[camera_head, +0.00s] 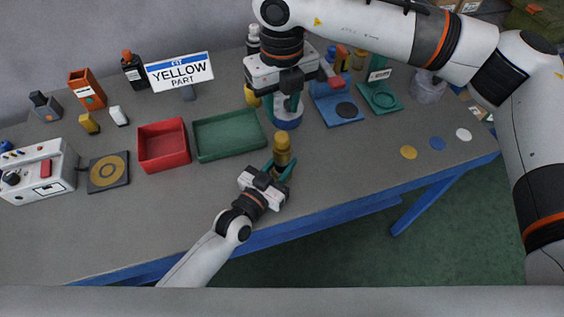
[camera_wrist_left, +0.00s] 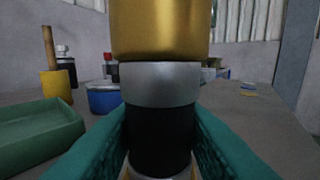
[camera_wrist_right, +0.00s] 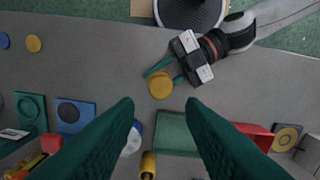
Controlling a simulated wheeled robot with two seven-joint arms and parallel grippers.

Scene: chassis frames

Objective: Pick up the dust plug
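The dust plug appears to be the upright piece with a gold top (camera_head: 282,143), silver collar and black body near the table's front edge; its black body (camera_wrist_left: 160,140) fills the left wrist view. My left gripper (camera_head: 279,171) has its teal fingers on both sides of the black body, with no gap visible. Whether the piece has left the table cannot be told. The gold top also shows in the right wrist view (camera_wrist_right: 160,88). My right gripper (camera_wrist_right: 161,100) is open and empty above the table, behind the piece.
A green tray (camera_head: 228,155) and a red tray (camera_head: 163,164) lie left of the piece. A blue-and-white round container (camera_head: 288,121) stands behind it. A "YELLOW PART" sign (camera_head: 180,72) stands at the back. Loose discs (camera_head: 409,153) lie at right.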

